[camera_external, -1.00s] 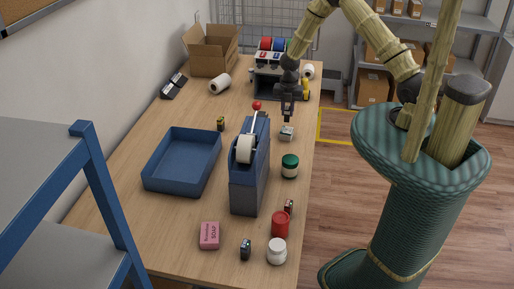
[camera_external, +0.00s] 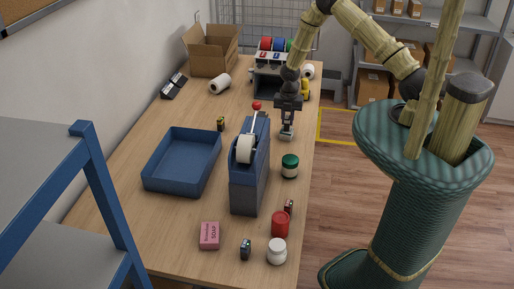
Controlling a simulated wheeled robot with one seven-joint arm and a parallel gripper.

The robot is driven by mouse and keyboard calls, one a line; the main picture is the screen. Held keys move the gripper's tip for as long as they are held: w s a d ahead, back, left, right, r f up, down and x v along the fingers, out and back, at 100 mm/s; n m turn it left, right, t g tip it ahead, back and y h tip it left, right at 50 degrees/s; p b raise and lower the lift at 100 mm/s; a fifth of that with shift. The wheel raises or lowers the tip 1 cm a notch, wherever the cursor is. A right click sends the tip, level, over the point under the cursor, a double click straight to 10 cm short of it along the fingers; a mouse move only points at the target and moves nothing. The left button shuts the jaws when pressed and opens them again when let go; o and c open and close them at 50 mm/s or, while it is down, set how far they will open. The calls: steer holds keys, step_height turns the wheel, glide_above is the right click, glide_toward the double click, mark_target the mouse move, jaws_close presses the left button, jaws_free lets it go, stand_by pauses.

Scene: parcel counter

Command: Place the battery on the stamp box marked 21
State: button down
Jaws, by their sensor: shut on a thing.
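My gripper (camera_external: 287,126) points down near the right edge of the counter, beyond the green-lidded jar. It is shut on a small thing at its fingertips. A small pale grey box-like thing (camera_external: 286,136) shows right there; the fingers partly hide it, and I cannot tell if it is what is held. Small dark block-shaped things, possibly batteries, stand beyond the blue tray (camera_external: 220,124), at the near end (camera_external: 246,250) and behind the red can (camera_external: 289,206). No number 21 is readable, so I cannot tell which thing is the stamp box.
A blue-grey tape dispenser (camera_external: 248,185) stands left of my gripper. A blue tray (camera_external: 160,184), green-lidded jar (camera_external: 290,166), red can (camera_external: 280,226), white jar (camera_external: 277,252) and pink soap box (camera_external: 209,236) are nearer. An open carton (camera_external: 209,63) stands at the far end.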

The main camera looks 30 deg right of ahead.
mark_target(289, 117)
steer(key=shift+f, duration=0.2)
steer(key=c, duration=1.3)
jaws_free()
steer(key=shift+r, duration=0.1)
step_height(289, 117, up, 12)
steer(key=b, duration=0.3)
steer(key=shift+r, duration=0.15)
steer(key=s+d+r+m+t, duration=0.1)
steer(key=s+d+r+m, duration=0.4)
steer(key=m, duration=0.8)
steer(key=s+d+r+m+t, duration=0.1)
steer(key=s+d+r+m, duration=0.4)
steer(key=m, duration=0.9)
steer(key=s+d, duration=0.3)
steer(key=s, duration=0.2)
steer(key=shift+s+d+r+t, duration=0.2)
steer(key=shift+r+t, duration=0.05)
steer(key=shift+t, duration=0.05)
